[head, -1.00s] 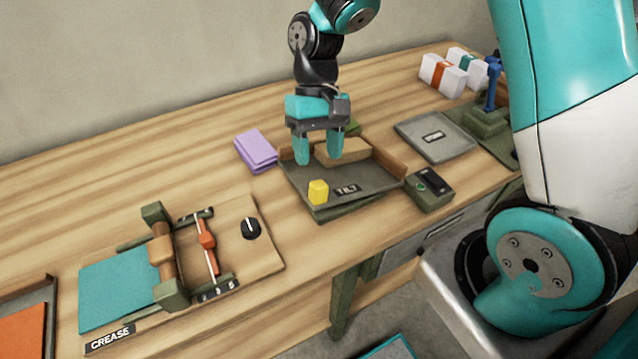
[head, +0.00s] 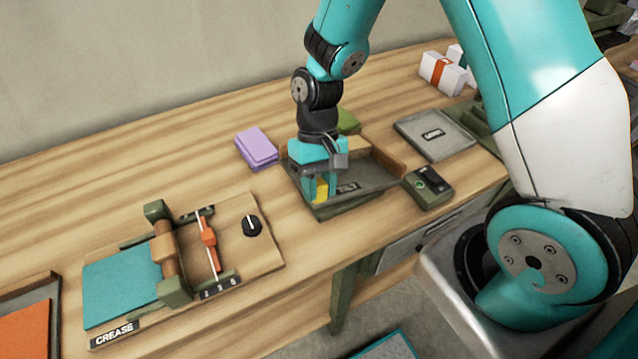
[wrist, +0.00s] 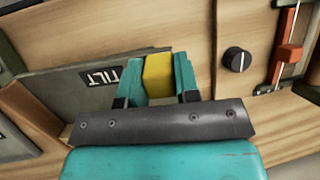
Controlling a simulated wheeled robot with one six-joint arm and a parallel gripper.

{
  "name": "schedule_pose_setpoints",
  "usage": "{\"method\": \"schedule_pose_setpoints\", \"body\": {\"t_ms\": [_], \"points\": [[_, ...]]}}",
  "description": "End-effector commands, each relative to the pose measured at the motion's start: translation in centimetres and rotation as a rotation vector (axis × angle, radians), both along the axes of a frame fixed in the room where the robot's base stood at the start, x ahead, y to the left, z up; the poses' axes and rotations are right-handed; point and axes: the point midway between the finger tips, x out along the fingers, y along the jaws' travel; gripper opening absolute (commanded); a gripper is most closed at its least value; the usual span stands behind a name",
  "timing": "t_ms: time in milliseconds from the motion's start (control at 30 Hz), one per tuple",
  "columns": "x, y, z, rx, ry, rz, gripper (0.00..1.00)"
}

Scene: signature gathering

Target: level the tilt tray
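The tilt tray (head: 372,180) is a grey tray with a wooden edge at the right and a "TILT" label, on a green base on the bench. It also shows in the wrist view (wrist: 60,112). A yellow block-like piece (head: 321,190) is at its front left corner. My gripper (head: 321,192) points down there, with one teal finger on each side of the yellow piece. In the wrist view the fingers press close against the yellow piece (wrist: 158,72), with no clear gap. A tan block (head: 357,146) at the tray's back is partly hidden behind my gripper.
A small green box (head: 428,188) stands just right of the tray. A purple pad (head: 256,148) lies behind left. The crease device (head: 180,260) with its black knob (head: 252,225) is at left. A grey plate (head: 433,135) lies at back right.

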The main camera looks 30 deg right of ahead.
Motion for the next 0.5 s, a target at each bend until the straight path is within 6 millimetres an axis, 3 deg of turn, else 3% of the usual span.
{"method": "schedule_pose_setpoints", "body": {"t_ms": [167,500], "points": [[0.0,0.1,-0.1,-0.007,-0.006,0.001,0.00],[-1.1,1.1,-3.0,-0.182,-0.181,0.003,0.00]]}}
